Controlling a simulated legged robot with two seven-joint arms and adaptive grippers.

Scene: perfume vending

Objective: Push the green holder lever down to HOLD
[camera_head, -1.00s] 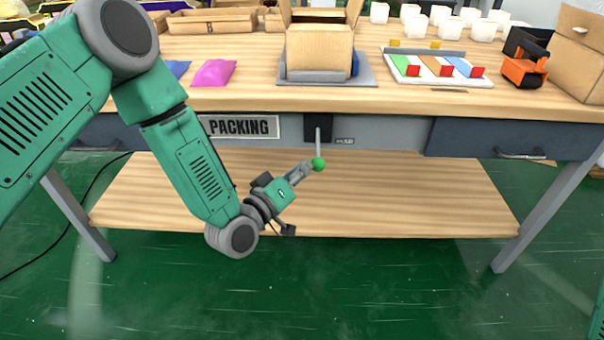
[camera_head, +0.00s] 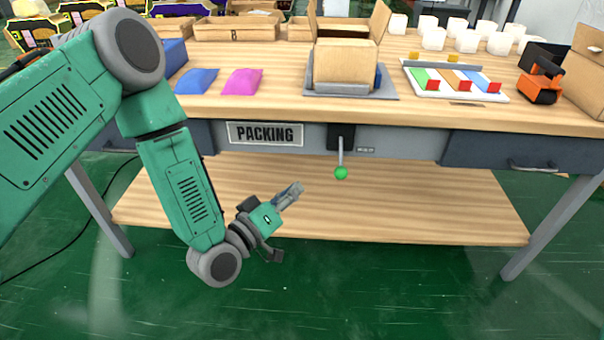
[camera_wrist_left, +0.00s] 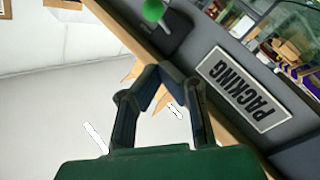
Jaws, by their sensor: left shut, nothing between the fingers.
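The green ball-tipped holder lever (camera_head: 341,173) hangs down from a black mount (camera_head: 341,136) on the front of the packing table. A small label sits just right of the mount, too small to read. My left gripper (camera_head: 298,188) is shut and empty, to the left of and slightly below the green ball, apart from it. In the left wrist view the green ball (camera_wrist_left: 152,10) shows at the top edge, beyond the closed fingertips (camera_wrist_left: 160,72). My right gripper is not in view.
The table (camera_head: 420,110) carries an open cardboard box (camera_head: 345,64), a colored-strip tray (camera_head: 455,80) and an orange tape dispenser (camera_head: 541,84). A PACKING sign (camera_head: 265,133) is left of the lever. A wooden lower shelf (camera_head: 400,205) lies below.

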